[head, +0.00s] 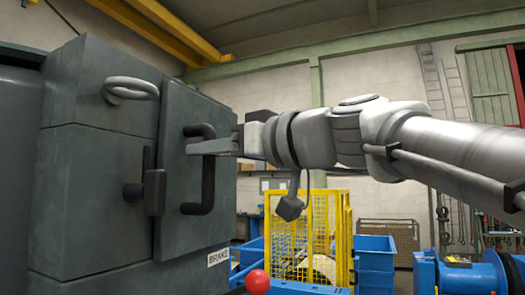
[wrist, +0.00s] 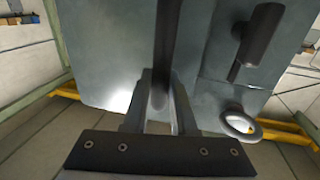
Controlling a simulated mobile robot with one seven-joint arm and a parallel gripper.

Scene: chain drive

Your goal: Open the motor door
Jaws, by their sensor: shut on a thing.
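The motor door (head: 190,205) is a dark grey panel on the front of a grey machine housing, at the left of the head view. It looks shut or nearly so; I cannot tell exactly. A black bar handle (head: 207,190) stands upright on it, and the handle also shows in the wrist view (wrist: 168,45). My gripper (head: 210,146) reaches in from the right and is shut on the upper part of the handle. A dark latch lever (head: 154,190) sits on the housing left of the door, and it also shows in the wrist view (wrist: 258,35).
A metal ring (head: 131,89) juts from the housing above the latch. A label reading BRAKE (head: 218,257) is below the door, near a red ball knob (head: 258,281). A yellow cage (head: 305,235) and blue machinery (head: 375,262) stand beyond my arm.

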